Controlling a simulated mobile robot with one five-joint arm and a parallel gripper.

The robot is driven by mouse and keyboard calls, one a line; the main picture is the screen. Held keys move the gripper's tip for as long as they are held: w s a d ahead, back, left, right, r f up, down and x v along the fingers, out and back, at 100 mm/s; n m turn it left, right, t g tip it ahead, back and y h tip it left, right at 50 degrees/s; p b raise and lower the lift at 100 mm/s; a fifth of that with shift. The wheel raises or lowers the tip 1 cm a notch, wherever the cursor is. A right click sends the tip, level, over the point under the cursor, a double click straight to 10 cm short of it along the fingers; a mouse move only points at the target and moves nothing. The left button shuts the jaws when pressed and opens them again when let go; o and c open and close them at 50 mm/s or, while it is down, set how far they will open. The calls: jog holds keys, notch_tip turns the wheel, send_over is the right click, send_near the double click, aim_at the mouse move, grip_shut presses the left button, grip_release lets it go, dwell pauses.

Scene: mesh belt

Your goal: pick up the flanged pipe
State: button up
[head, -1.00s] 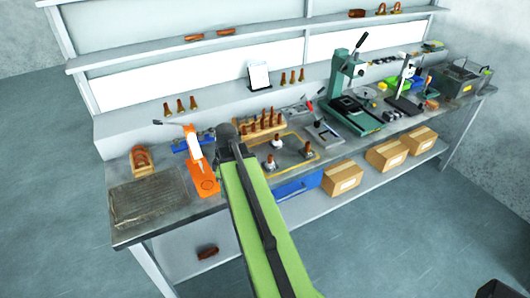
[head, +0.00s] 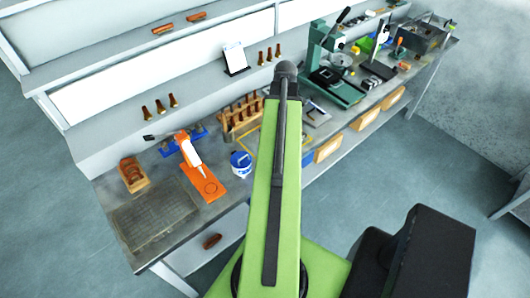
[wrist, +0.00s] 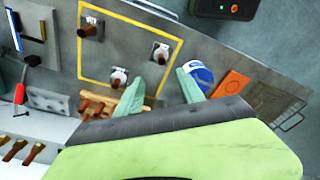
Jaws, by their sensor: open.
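In the wrist view, my gripper (wrist: 160,90) is open, its two pale green fingers apart over the bench with nothing between them. Several short upright pieces stand on square plates in the yellow-outlined area: a brown one (wrist: 88,29) at far left, a white-and-dark one (wrist: 160,53) just beyond the fingers and another (wrist: 119,76) near the left finger. Any may be the flanged pipe; I cannot tell which. In the head view my arm hides the gripper and most of this area.
A blue-and-white can (wrist: 198,74) is close to the right finger; a wooden rack of brown pieces (head: 240,118) is by the left one. An orange stand (head: 205,185), a mesh mat (head: 153,222) and a green press (head: 325,60) are on the bench.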

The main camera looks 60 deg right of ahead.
jog(key=f+b, duration=0.3)
jog(key=w+f+b, duration=0.1)
jog(key=f+b, duration=0.6)
jog(key=f, duration=0.1)
jog(key=shift+w+a+f, duration=0.1)
jog(key=shift+w+a, duration=0.05)
jog(key=f+b, duration=0.4)
jog(key=w+f+b, duration=0.1)
jog(key=b, duration=0.1)
jog(key=shift+w+a+f, duration=0.1)
jog(key=shift+a+f, duration=0.25)
jog(key=shift+f, duration=0.05)
jog(key=shift+r, duration=0.2)
grip_shut()
